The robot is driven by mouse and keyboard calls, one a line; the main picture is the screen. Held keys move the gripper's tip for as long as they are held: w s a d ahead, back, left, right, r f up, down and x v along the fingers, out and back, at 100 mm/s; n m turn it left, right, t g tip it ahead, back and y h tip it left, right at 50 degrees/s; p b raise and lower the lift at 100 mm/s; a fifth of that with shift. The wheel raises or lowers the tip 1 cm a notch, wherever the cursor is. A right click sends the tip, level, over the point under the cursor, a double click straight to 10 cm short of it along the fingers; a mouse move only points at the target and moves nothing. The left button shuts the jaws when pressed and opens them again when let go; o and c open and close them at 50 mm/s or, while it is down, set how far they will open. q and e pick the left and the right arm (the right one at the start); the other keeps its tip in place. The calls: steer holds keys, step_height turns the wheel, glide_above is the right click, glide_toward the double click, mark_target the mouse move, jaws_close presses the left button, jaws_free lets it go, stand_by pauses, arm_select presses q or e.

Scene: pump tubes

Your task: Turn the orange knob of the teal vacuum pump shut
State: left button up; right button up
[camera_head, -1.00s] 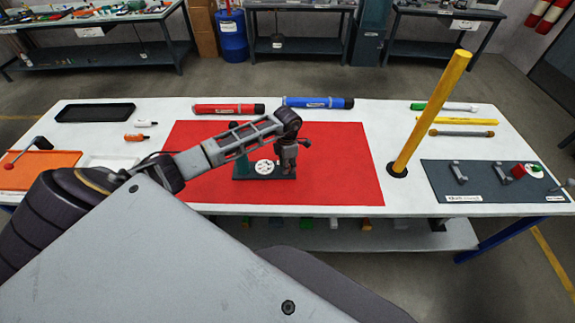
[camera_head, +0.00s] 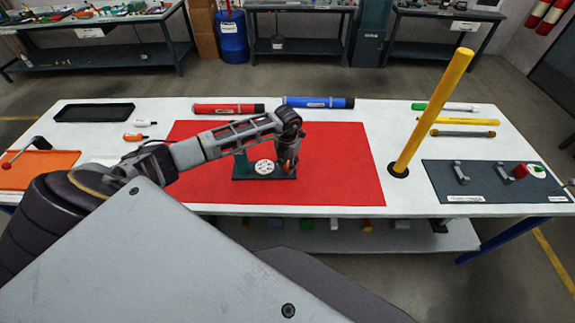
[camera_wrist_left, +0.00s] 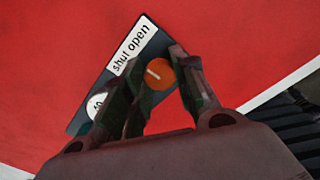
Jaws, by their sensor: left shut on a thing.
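The teal vacuum pump (camera_head: 241,163) stands on a dark base plate (camera_head: 262,179) on the red mat, with a white round dial (camera_head: 265,167) beside it. My left gripper (camera_head: 286,166) is down at the right end of this plate. In the left wrist view the orange knob (camera_wrist_left: 158,74), with a pale line across its top, sits between the two fingers of my left gripper (camera_wrist_left: 153,72). The gripper is shut on the knob. A white label (camera_wrist_left: 131,46) reading "shut" and "open" lies alongside it. My right gripper is not in view.
The red mat (camera_head: 340,165) is clear around the pump. A tall yellow post (camera_head: 432,115) stands to the right, near a dark board (camera_head: 480,185) with fittings. Red (camera_head: 228,109) and blue (camera_head: 318,103) tubes lie along the back of the white table.

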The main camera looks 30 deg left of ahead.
mark_target(287, 166)
arm_select(q)
steer(key=n, duration=0.4)
steer(key=shift+n, duration=2.3)
steer(key=o, duration=1.1)
steer(key=shift+c, duration=0.2)
steer(key=shift+r, duration=0.1)
step_height(287, 166, up, 12)
steer(key=shift+d, duration=0.1)
